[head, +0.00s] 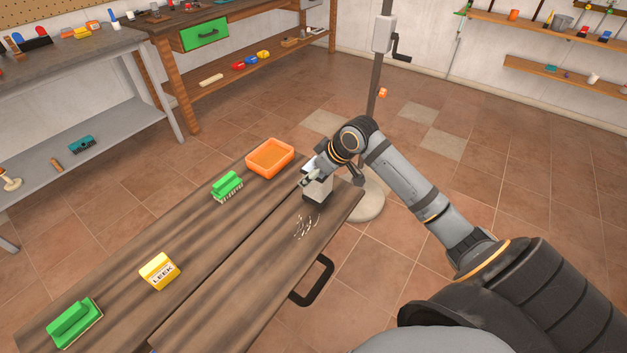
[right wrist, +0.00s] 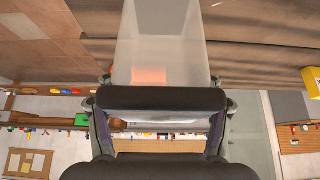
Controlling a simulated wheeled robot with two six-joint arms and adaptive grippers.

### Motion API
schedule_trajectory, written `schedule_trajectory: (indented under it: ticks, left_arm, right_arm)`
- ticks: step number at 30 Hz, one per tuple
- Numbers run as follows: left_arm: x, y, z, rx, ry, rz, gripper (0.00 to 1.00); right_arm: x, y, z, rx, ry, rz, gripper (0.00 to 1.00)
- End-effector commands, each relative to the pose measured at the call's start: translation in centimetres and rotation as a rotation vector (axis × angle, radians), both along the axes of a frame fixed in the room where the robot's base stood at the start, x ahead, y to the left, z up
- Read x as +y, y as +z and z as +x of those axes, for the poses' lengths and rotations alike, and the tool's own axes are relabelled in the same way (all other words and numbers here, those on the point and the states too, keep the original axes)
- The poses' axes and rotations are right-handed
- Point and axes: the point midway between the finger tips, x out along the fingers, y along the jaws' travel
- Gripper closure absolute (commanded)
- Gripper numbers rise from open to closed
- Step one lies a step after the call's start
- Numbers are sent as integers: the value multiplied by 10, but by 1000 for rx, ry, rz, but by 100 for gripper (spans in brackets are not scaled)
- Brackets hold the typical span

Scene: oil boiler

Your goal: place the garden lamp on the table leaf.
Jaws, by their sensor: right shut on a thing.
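The garden lamp (head: 318,188) is a small pale block with a dark lower end, at the far end of the table leaf (head: 245,285). The leaf is the dark wooden board on the near right side of a long seam. My right gripper (head: 309,177) is shut on the lamp, which looks upright. I cannot tell whether its dark end touches the leaf. In the right wrist view the lamp (right wrist: 160,40) shows as a frosted, see-through body in front of the right gripper (right wrist: 160,98). My left gripper is not in view.
On the table are an orange tray (head: 270,157), a green brush (head: 227,185), a yellow box (head: 159,271) and another green brush (head: 75,323). Small white bits (head: 306,226) lie on the leaf near the lamp. A black handle (head: 316,283) sticks out from its edge. A pole stand (head: 367,205) rises behind.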

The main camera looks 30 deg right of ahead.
Motion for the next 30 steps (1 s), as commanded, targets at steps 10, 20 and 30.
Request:
schedule_trajectory:
  ticks: [10, 20, 30]
  left_arm:
    - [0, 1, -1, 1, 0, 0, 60]
    - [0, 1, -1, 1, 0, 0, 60]
    - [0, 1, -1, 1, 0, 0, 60]
  right_arm:
    - [-1, -24, -1, 2, 0, -3, 80]
    - [-2, -27, -1, 4, -2, -3, 11]
    - [-2, -26, -1, 3, -1, -3, 10]
